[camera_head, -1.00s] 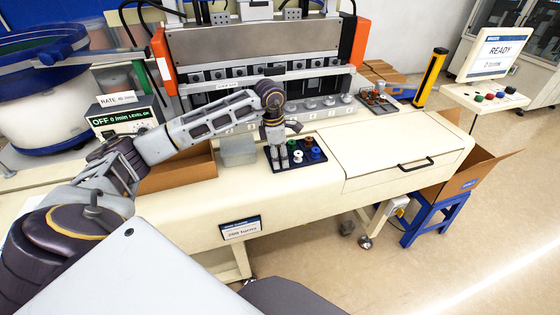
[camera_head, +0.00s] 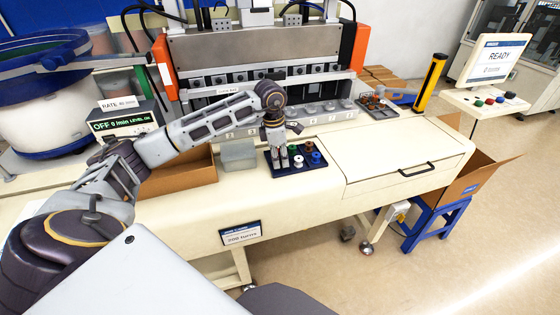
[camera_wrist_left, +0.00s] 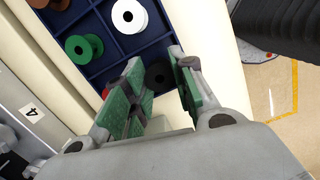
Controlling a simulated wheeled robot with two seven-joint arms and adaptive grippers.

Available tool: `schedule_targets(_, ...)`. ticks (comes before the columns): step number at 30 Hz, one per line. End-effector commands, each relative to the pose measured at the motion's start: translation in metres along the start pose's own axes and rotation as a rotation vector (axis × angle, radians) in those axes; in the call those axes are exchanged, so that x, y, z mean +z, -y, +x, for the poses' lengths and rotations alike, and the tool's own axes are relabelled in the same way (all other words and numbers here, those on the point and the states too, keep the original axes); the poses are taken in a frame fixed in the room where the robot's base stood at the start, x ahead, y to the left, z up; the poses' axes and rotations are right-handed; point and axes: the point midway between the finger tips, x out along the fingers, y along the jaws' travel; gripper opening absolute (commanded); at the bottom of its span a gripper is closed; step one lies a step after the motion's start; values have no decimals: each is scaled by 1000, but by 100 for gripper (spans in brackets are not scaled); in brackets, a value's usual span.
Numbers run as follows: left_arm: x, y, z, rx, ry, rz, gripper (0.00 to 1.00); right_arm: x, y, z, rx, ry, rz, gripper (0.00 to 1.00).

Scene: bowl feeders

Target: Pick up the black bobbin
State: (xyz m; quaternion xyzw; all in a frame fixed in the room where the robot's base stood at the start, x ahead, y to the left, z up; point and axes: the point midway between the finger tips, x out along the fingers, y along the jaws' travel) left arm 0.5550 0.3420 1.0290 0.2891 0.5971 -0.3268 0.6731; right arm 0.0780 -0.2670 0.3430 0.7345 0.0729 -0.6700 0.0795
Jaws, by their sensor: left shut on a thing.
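The black bobbin (camera_wrist_left: 159,76) shows between the fingers of my left gripper (camera_wrist_left: 156,62) in the left wrist view, at the edge of the dark blue compartment tray (camera_wrist_left: 107,42). The green-padded fingers are on either side of it and hold it; its lower part is hidden. In the head view my left gripper (camera_head: 279,158) points down over the left part of the tray (camera_head: 318,168), and the black bobbin cannot be made out there. My right gripper is not in view.
A white bobbin (camera_wrist_left: 129,15) and a green bobbin (camera_wrist_left: 84,48) sit in neighbouring compartments. A blue bobbin (camera_head: 316,158) is at the tray's right. A grey box (camera_head: 238,154) and a cardboard box (camera_head: 182,176) stand left of the tray. The bench lid (camera_head: 395,155) is clear.

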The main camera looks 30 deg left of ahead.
Motion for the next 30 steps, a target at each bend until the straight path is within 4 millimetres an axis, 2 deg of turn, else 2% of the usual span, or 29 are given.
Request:
schedule_targets(10,6,-1,-44,4,4,0,10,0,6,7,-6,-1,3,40)
schedule_targets(18,10,0,-74,3,3,0,10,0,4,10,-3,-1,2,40)
schedule_targets(24,11,0,-85,1,2,1,10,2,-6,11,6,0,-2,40)
schedule_targets(30,11,0,-87,0,1,0,10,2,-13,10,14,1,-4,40)
